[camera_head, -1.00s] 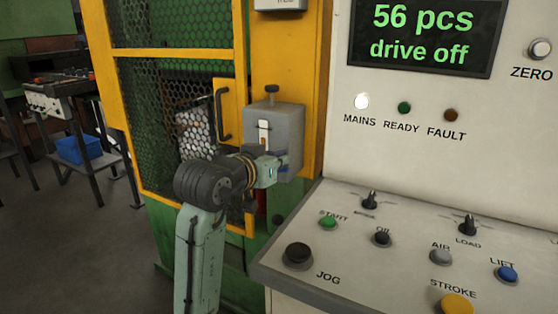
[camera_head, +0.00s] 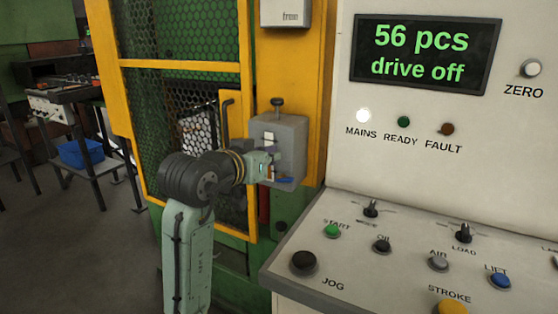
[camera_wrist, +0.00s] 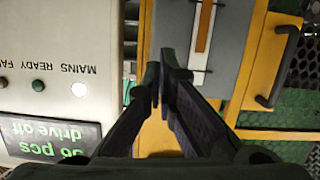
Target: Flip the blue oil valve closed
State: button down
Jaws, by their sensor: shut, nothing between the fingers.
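A grey box (camera_head: 291,135) with a dark knob on top is mounted on the yellow post. The wrist view also shows the grey box (camera_wrist: 232,50) with a pale plate and brown strip, beyond the fingers. No blue lever is clear there.
A yellow-framed mesh guard door (camera_head: 180,66) with a dark handle (camera_head: 226,120) is left of the box. The control console (camera_head: 330,270) with buttons and switches juts out at right, below a display (camera_head: 425,55). A blue bin (camera_head: 80,152) sits on a rack far left.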

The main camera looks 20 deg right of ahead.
jog(key=b+v, duration=0.1)
jog(key=v, duration=0.5)
jog(key=shift+f, duration=0.15)
